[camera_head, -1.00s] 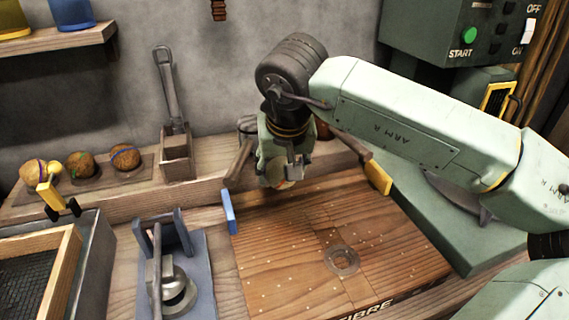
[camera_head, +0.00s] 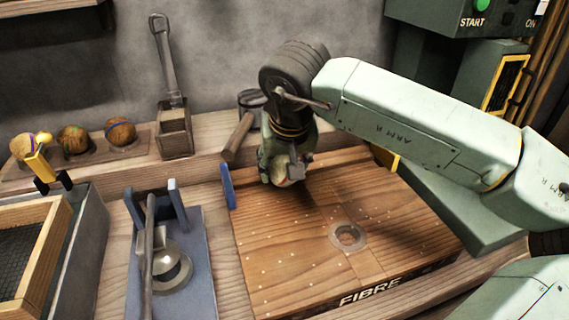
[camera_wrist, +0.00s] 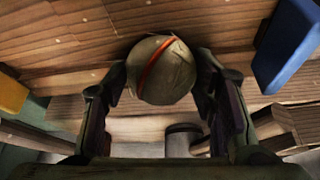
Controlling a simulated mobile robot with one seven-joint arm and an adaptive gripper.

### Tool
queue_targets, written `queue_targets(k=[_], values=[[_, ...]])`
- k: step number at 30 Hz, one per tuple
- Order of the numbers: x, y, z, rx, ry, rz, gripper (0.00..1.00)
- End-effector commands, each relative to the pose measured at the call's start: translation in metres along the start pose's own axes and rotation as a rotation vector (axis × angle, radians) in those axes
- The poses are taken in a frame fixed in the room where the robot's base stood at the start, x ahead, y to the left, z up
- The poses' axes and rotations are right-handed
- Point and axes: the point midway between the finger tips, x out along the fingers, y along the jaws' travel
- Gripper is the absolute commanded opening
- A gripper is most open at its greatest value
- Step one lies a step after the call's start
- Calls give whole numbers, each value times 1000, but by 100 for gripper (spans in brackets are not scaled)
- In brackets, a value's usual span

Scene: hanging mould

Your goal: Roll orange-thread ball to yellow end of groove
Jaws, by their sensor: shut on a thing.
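The ball (camera_wrist: 158,75) is pale brown with an orange thread across it in the wrist view. My gripper (camera_wrist: 160,88) is shut on it, one finger on each side. In the head view the ball (camera_head: 287,182) is mostly hidden by my gripper (camera_head: 284,178), near the back edge of the wooden board (camera_head: 300,240). A blue end block (camera_head: 228,187) stands at the board's left, and a yellow end block (camera_head: 385,158) at its back right, partly behind my arm. The wrist view shows yellow (camera_wrist: 10,95) left and blue (camera_wrist: 287,45) right. I cannot make out the groove clearly.
Several other balls (camera_head: 73,139) sit on a wooden holder on the left ledge. A blue stand with a metal fitting (camera_head: 168,265) and a wood-framed mesh (camera_head: 28,262) lie left of the board. The board has a round hole (camera_head: 348,236); its front is clear.

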Motion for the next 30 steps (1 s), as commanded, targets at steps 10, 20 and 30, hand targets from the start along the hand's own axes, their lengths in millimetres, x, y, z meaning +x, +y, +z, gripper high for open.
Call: queue_targets(k=[10,20,30], values=[[2,0,1,0,1,0,16],[2,0,1,0,0,0,71],[2,0,1,0,0,0,76]])
